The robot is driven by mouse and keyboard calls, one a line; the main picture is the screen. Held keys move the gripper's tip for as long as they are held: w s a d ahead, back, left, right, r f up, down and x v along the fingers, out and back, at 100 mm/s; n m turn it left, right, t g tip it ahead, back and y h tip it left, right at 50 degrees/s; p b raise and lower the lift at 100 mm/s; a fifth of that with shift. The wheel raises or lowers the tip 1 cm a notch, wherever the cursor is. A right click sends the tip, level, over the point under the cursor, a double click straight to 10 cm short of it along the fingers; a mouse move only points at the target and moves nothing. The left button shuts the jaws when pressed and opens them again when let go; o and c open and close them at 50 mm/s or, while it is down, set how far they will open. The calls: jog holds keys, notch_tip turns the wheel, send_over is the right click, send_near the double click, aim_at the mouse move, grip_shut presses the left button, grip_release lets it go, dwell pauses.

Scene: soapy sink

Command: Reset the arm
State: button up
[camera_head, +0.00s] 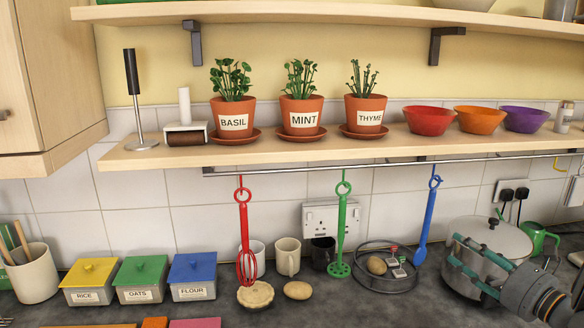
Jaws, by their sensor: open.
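My gripper (456,249) is at the lower right, at the end of my arm, which comes in from the right edge. Its two teal-and-grey fingers are spread apart and point left, with nothing seen between them. They show in front of a large lidded metal pot (483,229) and hide part of its body. I cannot tell whether they touch the pot.
A rail (285,170) under the shelf (290,151) holds a red whisk (244,225), green utensil (342,225) and blue utensil (427,220). Potted herbs and bowls stand above.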

aim_at(428, 224)
jog(key=x, duration=1.1)
jog(key=shift+s+r+p, duration=0.35)
jog(key=shift+s+d+r, duration=0.1)
jog(key=shift+s+r, duration=0.05)
jog(key=shift+s, duration=0.35)
